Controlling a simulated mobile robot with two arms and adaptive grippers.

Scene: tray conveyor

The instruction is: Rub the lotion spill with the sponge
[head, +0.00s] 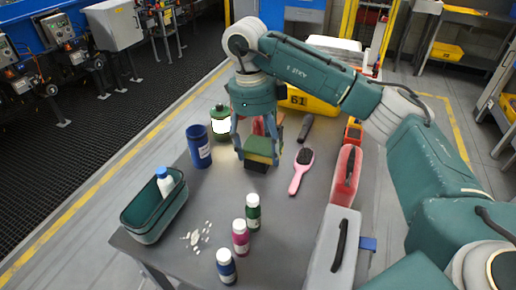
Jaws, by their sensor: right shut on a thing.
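My right gripper (258,145) points down over the middle of the table and is shut on a sponge (261,148) with a green top and a yellowish lower layer. A dark block shows directly under the sponge; I cannot tell whether the two touch. The lotion spill (196,236) is a scatter of pale blobs at the table's near left, to the left of the pink bottle. My right gripper is well behind it and to its right. My left gripper is not in view.
A green bin (140,228) holding a white bottle (165,180) stands left of the spill. Blue (226,266), pink (240,238) and green (253,212) bottles stand right of it. A pink hairbrush (299,175), red case (346,172) and grey toolbox (325,262) line the right side.

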